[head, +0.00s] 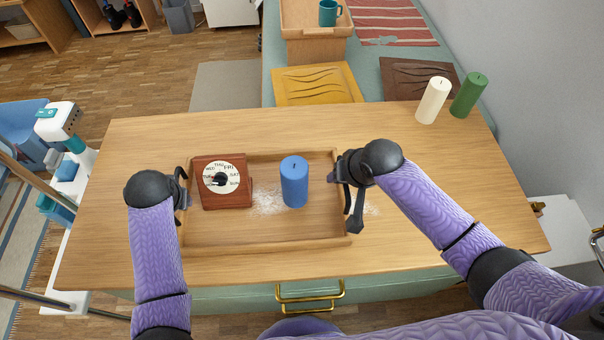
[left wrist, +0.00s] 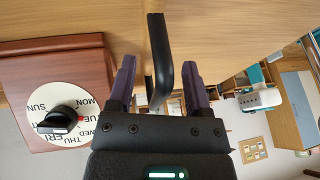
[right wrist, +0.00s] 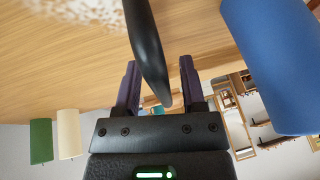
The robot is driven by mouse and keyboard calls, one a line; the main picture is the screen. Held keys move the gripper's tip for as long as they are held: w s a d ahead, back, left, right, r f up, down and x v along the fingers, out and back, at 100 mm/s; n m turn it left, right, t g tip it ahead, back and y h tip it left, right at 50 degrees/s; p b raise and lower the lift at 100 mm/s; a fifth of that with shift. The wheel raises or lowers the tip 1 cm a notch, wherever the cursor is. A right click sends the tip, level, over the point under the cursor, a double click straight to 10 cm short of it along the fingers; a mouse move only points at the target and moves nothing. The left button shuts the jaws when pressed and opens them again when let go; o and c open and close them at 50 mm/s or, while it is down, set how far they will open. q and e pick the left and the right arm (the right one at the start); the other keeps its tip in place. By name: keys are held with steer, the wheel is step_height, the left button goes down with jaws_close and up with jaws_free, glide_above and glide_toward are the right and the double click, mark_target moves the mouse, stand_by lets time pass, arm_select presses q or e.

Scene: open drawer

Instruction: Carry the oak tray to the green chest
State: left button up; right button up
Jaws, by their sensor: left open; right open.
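The oak tray (head: 270,244) lies on a wooden worktop and holds a red-brown day dial (head: 227,190) and a blue candle (head: 294,183). Both also show in the left wrist view (left wrist: 40,70) and right wrist view (right wrist: 275,60). My left gripper (head: 184,198) is at the tray's left end, open, with a black handle (left wrist: 160,55) between its fingers. My right gripper (head: 339,178) is at the right end, open, with the other black handle (right wrist: 148,45) between its fingers. The unit under the worktop has a green front (head: 225,296); a green, cushion-topped piece (head: 385,60) stands behind.
A cream candle (head: 433,100) and a green candle (head: 469,95) stand at the worktop's back right. White powder lies in the tray and right of it. Yellow (head: 318,84) and brown (head: 415,78) cushions, a wooden box (head: 315,50) and a teal mug (head: 329,13) are behind.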

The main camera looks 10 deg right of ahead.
steer(key=shift+a, duration=0.1)
steer(key=shift+r, duration=0.1)
arm_select(q)
steer(key=v, duration=1.1)
steer(key=shift+s+r, duration=0.2)
steer(key=shift+r, duration=0.1)
arm_select(e)
steer(key=v, duration=1.2)
